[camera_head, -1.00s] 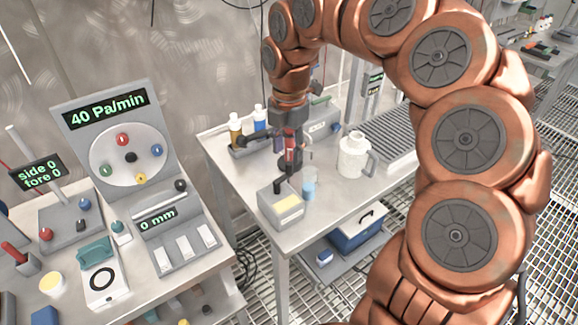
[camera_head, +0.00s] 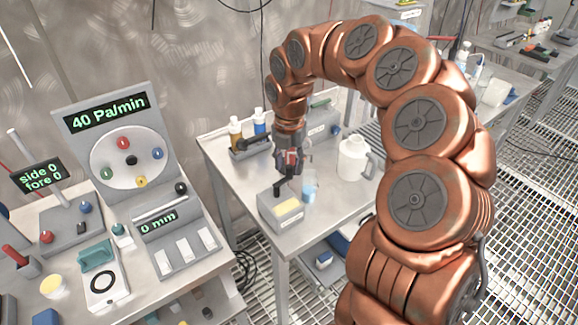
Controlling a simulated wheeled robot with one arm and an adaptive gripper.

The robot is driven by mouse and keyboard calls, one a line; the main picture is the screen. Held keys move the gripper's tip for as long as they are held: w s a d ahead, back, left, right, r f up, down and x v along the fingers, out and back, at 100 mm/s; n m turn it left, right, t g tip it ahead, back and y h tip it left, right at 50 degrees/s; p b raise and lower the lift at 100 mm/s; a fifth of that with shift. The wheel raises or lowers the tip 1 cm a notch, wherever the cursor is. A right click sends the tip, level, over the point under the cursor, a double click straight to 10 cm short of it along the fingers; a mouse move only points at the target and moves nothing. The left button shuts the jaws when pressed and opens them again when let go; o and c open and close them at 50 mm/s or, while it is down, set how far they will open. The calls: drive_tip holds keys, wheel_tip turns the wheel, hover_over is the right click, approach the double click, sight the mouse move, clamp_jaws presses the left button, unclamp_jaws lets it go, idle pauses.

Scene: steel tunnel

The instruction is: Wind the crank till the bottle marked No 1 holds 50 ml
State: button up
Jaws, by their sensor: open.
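My gripper (camera_head: 289,170) is open above the near end of the metal table (camera_head: 338,213). Its fingertips are small and partly hard to make out. Just below it, a grey box (camera_head: 280,219) with a pale yellow top patch has a dark upright handle (camera_head: 279,188), possibly the crank; I see no hold on it. A small clear vessel (camera_head: 309,189) with blue liquid stands right of the box. Behind stand an amber bottle (camera_head: 236,137) and a blue bottle (camera_head: 260,125) with white caps. No "No 1" mark or millilitre reading is legible.
A white jug (camera_head: 354,158) stands right of my gripper. At left, a console (camera_head: 120,135) shows "40 Pa/min" and "0 mm", and a small display (camera_head: 40,175) shows "side 0, fore 0". My arm covers the table's right side.

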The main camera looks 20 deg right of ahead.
drive_tip(key=shift+f, duration=0.9)
clamp_jaws()
